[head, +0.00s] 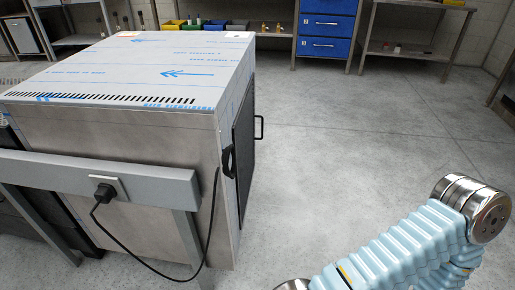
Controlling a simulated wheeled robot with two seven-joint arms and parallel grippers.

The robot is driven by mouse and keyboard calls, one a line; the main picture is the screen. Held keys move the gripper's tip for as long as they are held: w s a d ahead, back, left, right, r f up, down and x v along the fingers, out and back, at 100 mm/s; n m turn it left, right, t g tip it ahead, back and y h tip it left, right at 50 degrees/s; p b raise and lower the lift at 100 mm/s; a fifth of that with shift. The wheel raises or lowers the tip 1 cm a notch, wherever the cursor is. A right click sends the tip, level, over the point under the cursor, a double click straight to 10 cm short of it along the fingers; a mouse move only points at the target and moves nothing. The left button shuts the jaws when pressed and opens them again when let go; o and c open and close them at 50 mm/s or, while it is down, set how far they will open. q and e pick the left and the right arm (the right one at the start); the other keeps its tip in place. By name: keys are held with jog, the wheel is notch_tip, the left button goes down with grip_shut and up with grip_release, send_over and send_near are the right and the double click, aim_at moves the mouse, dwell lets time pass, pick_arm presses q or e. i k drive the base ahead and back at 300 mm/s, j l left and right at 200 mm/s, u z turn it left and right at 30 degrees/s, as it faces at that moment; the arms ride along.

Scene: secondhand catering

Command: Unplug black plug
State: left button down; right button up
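The black plug (104,192) sits in a pale socket plate (122,187) on a grey horizontal rail (60,172) at the left. Its black cord (140,262) hangs from it in a loop below the rail and rises along the right corner of the steel appliance (130,125). My arm with a light blue ribbed sleeve shows at the lower right, well apart from the plug. Neither gripper is in view.
The large steel appliance, topped with printed blue-arrow film, stands just behind the rail. A post (187,240) holds the rail up. Blue drawers (327,26) and shelving stand at the back. The concrete floor (350,130) at the middle and right is clear.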

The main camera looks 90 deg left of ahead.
aim_at(105, 192)
jog(key=k+u, duration=0.15)
jog(key=k, duration=0.35)
jog(key=k+j+u, duration=0.15)
jog(key=k, duration=0.35)
jog(key=k+u, duration=0.4)
jog(key=k, duration=0.25)
jog(key=u, duration=1.4)
